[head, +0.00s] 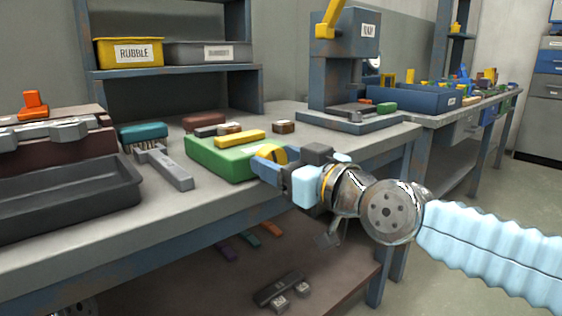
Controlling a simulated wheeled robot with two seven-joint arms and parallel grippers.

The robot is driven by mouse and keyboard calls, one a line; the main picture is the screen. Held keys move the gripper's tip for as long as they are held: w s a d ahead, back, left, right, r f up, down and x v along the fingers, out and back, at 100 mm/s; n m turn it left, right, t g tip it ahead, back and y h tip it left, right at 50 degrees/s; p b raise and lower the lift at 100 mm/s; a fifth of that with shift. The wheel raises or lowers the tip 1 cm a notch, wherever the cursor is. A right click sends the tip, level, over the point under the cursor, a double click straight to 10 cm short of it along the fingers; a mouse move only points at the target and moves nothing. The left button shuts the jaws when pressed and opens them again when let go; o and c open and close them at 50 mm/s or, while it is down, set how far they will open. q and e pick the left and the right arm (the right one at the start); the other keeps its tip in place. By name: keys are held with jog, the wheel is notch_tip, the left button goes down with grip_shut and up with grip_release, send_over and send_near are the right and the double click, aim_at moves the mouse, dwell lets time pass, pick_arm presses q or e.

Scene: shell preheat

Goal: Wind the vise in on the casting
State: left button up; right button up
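My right gripper (266,165) reaches in from the right over the bench's front edge. It is beside the right end of a green block-like body (212,160) with a yellow bar (240,137) on top. A rounded yellow part (273,154) shows right at its fingers; I cannot tell whether they grip it. A blue press (345,62) stands behind, with a low grey vise-like fixture (352,112) and a small green piece (386,107) on its base. I cannot tell for certain which item is the vise or the casting. My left gripper is out of view.
A dark tray (70,200) lies at the left front. A teal-backed brush (143,133) and a grey tool (166,170) lie between it and the green body. A yellow RUBBLE bin (128,51) sits on the shelf. A blue bin (420,97) stands at right.

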jog(key=c, duration=0.6)
jog(key=shift+f+m+b, duration=0.15)
jog(key=shift+m+b, duration=0.55)
jog(key=shift+d+m+b, duration=0.1)
jog(key=shift+m+b, duration=0.35)
jog(key=shift+m, duration=0.35)
jog(key=shift+w+d+m+b, duration=0.1)
jog(key=shift+m+b, duration=0.5)
jog(key=shift+m, duration=1.3)
jog(key=o, duration=1.1)
jog(key=shift+c, duration=0.2)
